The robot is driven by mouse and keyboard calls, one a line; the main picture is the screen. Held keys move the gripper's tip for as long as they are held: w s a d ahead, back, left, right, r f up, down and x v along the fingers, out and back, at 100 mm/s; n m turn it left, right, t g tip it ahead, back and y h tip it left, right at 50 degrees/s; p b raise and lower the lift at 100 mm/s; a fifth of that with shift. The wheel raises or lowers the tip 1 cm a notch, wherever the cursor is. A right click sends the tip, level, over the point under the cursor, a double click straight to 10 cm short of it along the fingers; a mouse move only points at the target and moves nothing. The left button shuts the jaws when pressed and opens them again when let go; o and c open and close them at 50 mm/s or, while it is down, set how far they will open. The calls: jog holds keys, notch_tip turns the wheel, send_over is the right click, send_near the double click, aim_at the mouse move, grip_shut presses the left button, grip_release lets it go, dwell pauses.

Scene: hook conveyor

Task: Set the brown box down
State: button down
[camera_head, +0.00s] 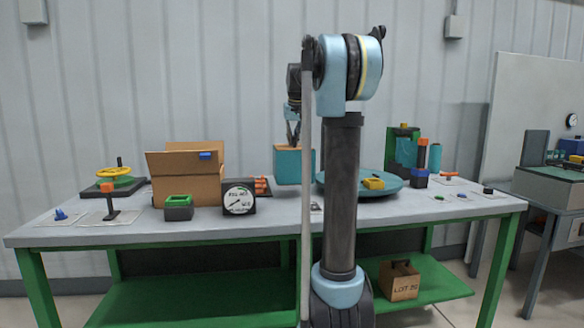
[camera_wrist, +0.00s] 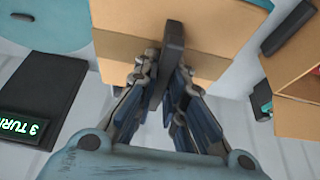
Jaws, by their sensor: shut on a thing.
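The brown box (camera_head: 288,168) hangs under my gripper (camera_head: 293,141) in the head view, with a teal face toward the camera and a brown top edge. In the wrist view the brown box (camera_wrist: 212,50) shows tan faces and a dark upright handle. My gripper (camera_wrist: 165,75) is shut on this handle from both sides. The box is upright over the back middle of the table (camera_head: 270,222). I cannot tell whether its underside touches the table. My arm column hides part of its right side.
A round teal turntable (camera_head: 402,190) stands close on the right. An open cardboard carton (camera_head: 185,190), a dial gauge (camera_head: 239,198) and a green-rimmed bin (camera_head: 178,212) stand on the left. A box marked LOT (camera_head: 404,288) is on the lower shelf.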

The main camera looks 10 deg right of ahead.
aim_at(294, 153)
jog(key=shift+d+f, duration=0.15)
jog(key=shift+f, duration=3.15)
jog(key=c, duration=1.7)
grip_release()
jog(key=shift+f, duration=0.1)
jog(key=shift+o, duration=0.2)
jog(key=v, duration=1.2)
jog(key=shift+s, duration=0.1)
